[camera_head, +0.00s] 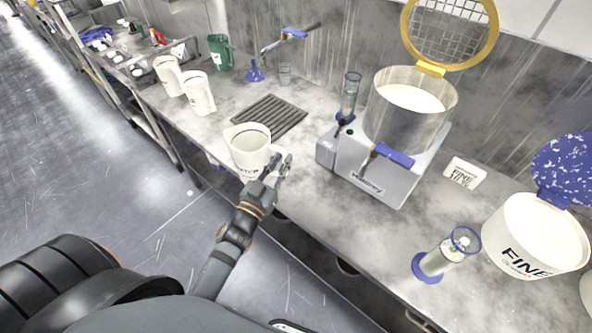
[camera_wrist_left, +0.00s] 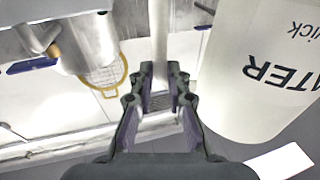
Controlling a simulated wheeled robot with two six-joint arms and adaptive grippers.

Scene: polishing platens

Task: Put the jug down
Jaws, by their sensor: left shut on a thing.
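A white jug (camera_head: 249,150) with dark lettering is at the bench's front edge, left of the grey machine. My left gripper (camera_head: 277,168) is at its right side, shut on its handle. In the left wrist view the fingers (camera_wrist_left: 160,82) close around the pale upright handle (camera_wrist_left: 160,35), and the jug body (camera_wrist_left: 262,75) fills the right side with its lettering upside down. The jug looks about upright in the head view. I cannot tell whether its base touches the bench, as its lower part is partly hidden. My right gripper is not in view.
A dark drain grate (camera_head: 270,117) lies behind the jug. Two other white jugs (camera_head: 199,93) and a green jug (camera_head: 220,52) stand further left. The grey machine (camera_head: 372,178) with a clear drum is to the right. Bare bench (camera_head: 225,108) shows left of the grate.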

